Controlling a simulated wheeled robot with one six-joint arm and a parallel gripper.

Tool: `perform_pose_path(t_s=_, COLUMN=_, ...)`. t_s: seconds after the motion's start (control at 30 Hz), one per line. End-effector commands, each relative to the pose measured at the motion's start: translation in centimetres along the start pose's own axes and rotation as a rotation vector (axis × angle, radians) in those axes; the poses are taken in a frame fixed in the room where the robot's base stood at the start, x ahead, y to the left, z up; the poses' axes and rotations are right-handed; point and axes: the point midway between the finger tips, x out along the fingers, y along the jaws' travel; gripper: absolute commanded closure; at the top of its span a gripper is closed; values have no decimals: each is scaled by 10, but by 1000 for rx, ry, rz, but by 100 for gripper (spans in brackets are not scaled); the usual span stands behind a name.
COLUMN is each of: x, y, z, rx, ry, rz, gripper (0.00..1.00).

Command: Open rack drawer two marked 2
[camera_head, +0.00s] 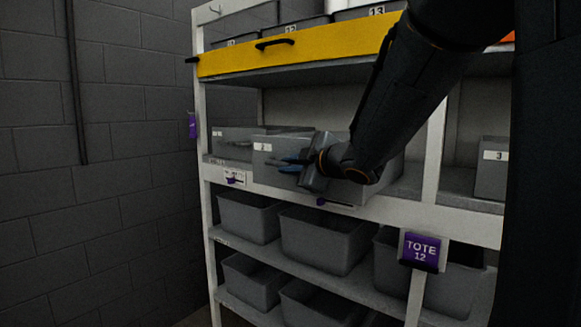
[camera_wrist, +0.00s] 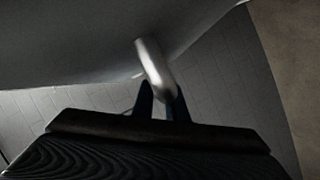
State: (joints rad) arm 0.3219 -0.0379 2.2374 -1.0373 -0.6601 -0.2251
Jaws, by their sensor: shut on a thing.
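A grey drawer (camera_head: 272,147) with a small white label sits on the middle shelf of the rack in the head view. The mark on its label is too small to read surely. Its front stands out past the shelf edge and past the drawer to its left. My gripper (camera_head: 288,165) is at its front, with blue fingers against it. In the wrist view my gripper (camera_wrist: 160,100) is shut on a silver handle (camera_wrist: 153,67), which runs up to a dark grey surface. My arm hides the right part of the drawer.
Another grey drawer (camera_head: 230,139) stands to the left, and one marked 3 (camera_head: 494,168) to the right. A yellow drawer front (camera_head: 300,55) is above. Open grey totes (camera_head: 325,240) fill the lower shelves. A purple TOTE 12 sign (camera_head: 420,251) hangs at a post. A block wall (camera_head: 120,180) is at left.

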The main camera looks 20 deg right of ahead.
Motion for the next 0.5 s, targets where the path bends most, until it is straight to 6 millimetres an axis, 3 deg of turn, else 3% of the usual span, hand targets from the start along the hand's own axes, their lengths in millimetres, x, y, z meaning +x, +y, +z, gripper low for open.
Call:
perform_pose_path(t_s=0.17, x=0, y=0, z=1, rx=1, ry=-3, rz=0, gripper=100)
perform_pose_path(t_s=0.2, x=0, y=0, z=1, rx=1, ry=-3, rz=0, gripper=84)
perform_pose_path(t_s=0.23, x=0, y=0, z=1, rx=1, ry=-3, rz=0, gripper=80)
perform_pose_path(t_s=0.5, x=0, y=-1, z=-1, rx=0, ry=1, rz=-1, gripper=80)
